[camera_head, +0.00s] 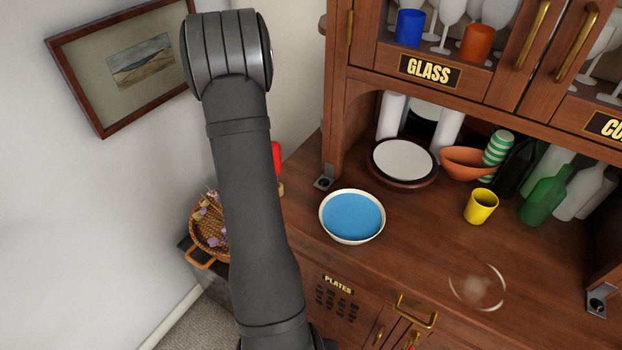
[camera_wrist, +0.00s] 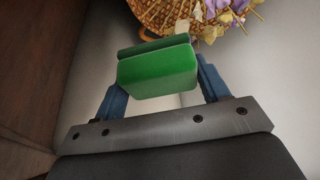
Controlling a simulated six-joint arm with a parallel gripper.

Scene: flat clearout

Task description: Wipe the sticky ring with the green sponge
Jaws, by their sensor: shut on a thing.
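The green sponge (camera_wrist: 158,72) is held between the two blue fingers of my gripper (camera_wrist: 160,85) in the wrist view. My gripper is shut on it. The gripper and sponge are hidden in the head view, where only my dark arm shows at the left. The sticky ring (camera_head: 477,287) is a pale, smeared circle on the wooden counter top at the right front. The sponge is well away from the ring, over by the wicker basket side.
A wicker basket (camera_head: 205,247) with flowers stands left of the cabinet. On the counter are a blue-filled bowl (camera_head: 352,217), a yellow cup (camera_head: 481,206), a white plate (camera_head: 402,160), an orange bowl (camera_head: 463,163) and a green bottle (camera_head: 544,196). Counter around the ring is clear.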

